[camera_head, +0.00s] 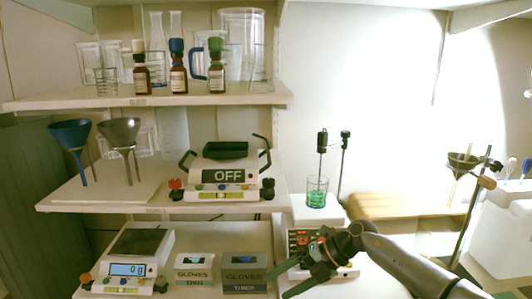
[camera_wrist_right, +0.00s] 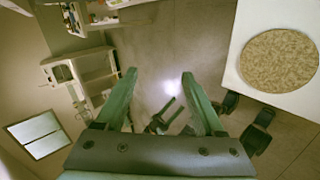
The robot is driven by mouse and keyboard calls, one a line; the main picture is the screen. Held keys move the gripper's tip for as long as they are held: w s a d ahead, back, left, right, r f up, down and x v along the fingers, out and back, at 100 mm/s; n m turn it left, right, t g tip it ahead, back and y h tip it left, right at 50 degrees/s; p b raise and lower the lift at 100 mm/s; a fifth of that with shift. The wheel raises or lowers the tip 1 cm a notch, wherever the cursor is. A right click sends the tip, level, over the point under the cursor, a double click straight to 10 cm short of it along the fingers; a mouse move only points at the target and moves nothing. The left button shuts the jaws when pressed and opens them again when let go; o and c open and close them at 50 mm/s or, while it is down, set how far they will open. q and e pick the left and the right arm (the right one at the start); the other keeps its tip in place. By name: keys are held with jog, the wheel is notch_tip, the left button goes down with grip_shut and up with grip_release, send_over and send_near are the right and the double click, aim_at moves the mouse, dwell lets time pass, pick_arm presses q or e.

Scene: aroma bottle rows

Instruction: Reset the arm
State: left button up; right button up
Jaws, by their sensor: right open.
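My right arm (camera_head: 405,262) reaches in from the lower right in the head view. Its gripper (camera_head: 277,286) is in front of the lower counter, with two green fingers spread apart and nothing between them. In the right wrist view the gripper (camera_wrist_right: 160,74) is also open and empty, with floor beyond the fingers. My left gripper does not show in the head view.
A scale (camera_head: 128,270) and two glove boxes (camera_head: 194,270) (camera_head: 245,271) stand left of my right gripper. A hotplate stirrer (camera_head: 303,240) with a green-filled beaker (camera_head: 317,196) stands behind it. A balance reading OFF (camera_head: 224,176) and two funnels (camera_head: 70,135) (camera_head: 119,135) occupy the middle shelf.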

jog(key=s+a+r+m+t+y+p, duration=0.1)
jog(key=s+a+m+t+y+p, duration=0.3)
jog(key=s+a+m+y, duration=0.5)
jog(key=s+d+f+m+t+h+p, duration=0.35)
jog(key=d+f+m+t+h, duration=0.6)
jog(key=m, duration=0.75)
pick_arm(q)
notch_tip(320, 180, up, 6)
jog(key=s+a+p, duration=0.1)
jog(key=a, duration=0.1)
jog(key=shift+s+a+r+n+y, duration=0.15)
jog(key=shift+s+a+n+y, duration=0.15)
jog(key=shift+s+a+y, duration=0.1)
pick_arm(e)
jog(key=s+d+f+m+g+h, duration=0.2)
jog(key=s+d+f+m+h, duration=0.1)
jog(key=s+d, duration=0.3)
jog(key=s+d+f+m+g+h, duration=0.2)
jog(key=s+d, duration=0.4)
jog(key=s, duration=0.4)
jog(key=shift+s+d+f+m+h, duration=0.15)
jog(key=shift+s+f+m+h, duration=0.15)
jog(key=shift+f+m+h, duration=0.75)
